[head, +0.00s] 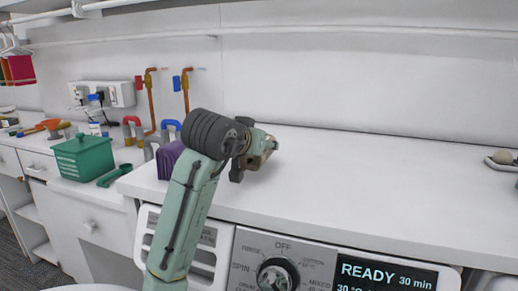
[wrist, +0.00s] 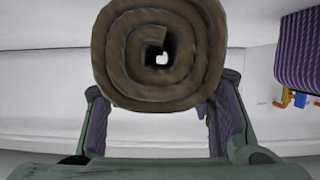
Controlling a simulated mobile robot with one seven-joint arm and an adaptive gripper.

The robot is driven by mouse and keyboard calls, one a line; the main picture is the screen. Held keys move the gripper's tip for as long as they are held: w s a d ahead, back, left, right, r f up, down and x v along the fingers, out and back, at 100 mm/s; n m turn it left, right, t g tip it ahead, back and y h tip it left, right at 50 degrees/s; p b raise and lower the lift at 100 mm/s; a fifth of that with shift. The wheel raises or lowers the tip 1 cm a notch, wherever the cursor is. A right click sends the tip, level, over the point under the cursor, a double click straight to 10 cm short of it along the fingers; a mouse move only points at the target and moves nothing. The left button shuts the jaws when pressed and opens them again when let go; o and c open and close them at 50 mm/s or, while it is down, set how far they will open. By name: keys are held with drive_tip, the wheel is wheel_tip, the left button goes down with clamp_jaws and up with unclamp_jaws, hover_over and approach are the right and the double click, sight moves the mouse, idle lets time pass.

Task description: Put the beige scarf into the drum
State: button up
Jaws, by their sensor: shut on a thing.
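The beige scarf (wrist: 180,75), brownish and rolled into a spiral with a small hole at its centre, fills the upper middle of the wrist view. My gripper (wrist: 160,112) is shut on it, one finger on each side. In the head view my gripper (head: 254,158) is above the white top near its front, to the right of the arm's dark wrist joint; the scarf is mostly hidden there. The washing machine's control panel (head: 335,268) shows below, reading READY 30 min. The drum is not in view.
A purple ribbed thing (head: 169,160) stands on the top left of my arm. A green lidded box (head: 84,157) and a green scoop (head: 115,175) are farther left. Pipes with red and blue valves rise behind.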

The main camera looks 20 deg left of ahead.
drive_tip(key=shift+f, duration=1)
drive_tip(key=shift+f, duration=0.2)
drive_tip(key=o, duration=1.2)
drive_tip(key=shift+r, duration=0.1)
drive_tip(key=shift+r, duration=0.2)
drive_tip(key=b+v, duration=0.2)
drive_tip(key=v, duration=1)
drive_tip(key=shift+s+f, duration=0.1)
